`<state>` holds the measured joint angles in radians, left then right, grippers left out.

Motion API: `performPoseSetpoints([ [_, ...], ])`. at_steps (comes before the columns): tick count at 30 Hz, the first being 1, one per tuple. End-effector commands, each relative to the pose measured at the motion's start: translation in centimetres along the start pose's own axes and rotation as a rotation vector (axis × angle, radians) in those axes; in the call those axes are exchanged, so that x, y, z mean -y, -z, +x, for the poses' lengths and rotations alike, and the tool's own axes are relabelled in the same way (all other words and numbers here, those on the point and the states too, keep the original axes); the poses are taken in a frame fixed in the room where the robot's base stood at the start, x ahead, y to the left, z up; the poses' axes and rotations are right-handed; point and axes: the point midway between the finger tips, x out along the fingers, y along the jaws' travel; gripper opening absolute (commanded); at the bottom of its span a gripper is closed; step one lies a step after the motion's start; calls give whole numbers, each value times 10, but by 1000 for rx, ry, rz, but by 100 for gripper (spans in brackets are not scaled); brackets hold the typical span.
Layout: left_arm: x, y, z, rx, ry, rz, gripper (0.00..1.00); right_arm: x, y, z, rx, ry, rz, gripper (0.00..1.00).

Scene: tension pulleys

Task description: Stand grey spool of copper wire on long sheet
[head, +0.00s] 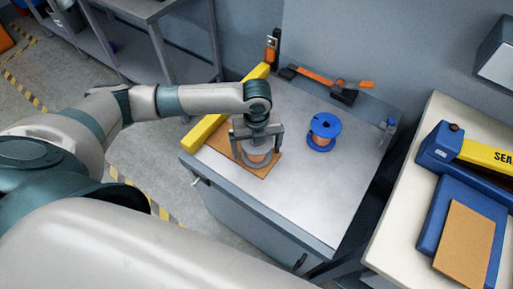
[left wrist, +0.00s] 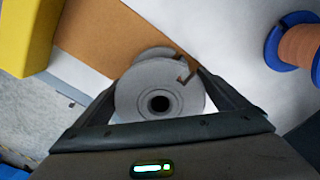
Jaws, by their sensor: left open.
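The grey spool of copper wire (head: 256,158) stands upright on a long brown sheet (head: 267,169) on the metal cabinet top. My left gripper (head: 257,146) is over it, pointing down, with a finger on either side of the spool. In the left wrist view the spool's notched grey flange (left wrist: 143,87) with its dark centre hole lies between the open fingers, and the brown sheet (left wrist: 105,35) is beyond it. I cannot tell whether the fingers touch the spool. My right gripper is not in view.
A yellow bar (head: 212,122) lies along the sheet's left side. A blue spool of copper wire (head: 324,130) stands to the right, with clear metal top around it. An orange and black tool (head: 320,83) lies at the back. A blue and yellow sealer (head: 436,148) is on the right-hand table.

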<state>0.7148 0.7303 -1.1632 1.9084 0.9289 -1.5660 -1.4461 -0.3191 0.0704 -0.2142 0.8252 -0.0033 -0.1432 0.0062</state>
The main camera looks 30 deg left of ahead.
Motion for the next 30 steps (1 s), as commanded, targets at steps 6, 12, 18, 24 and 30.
performPoseSetpoints([
  [6,1,-1,-14,2,3,0,94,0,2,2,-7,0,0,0],
  [12,1,-1,-42,3,3,0,94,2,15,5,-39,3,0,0],
  [18,1,-1,-79,3,4,0,94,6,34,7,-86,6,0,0],
  [24,1,-1,-108,1,2,-1,94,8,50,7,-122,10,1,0],
  [30,0,0,-121,0,1,0,94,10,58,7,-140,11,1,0],
])
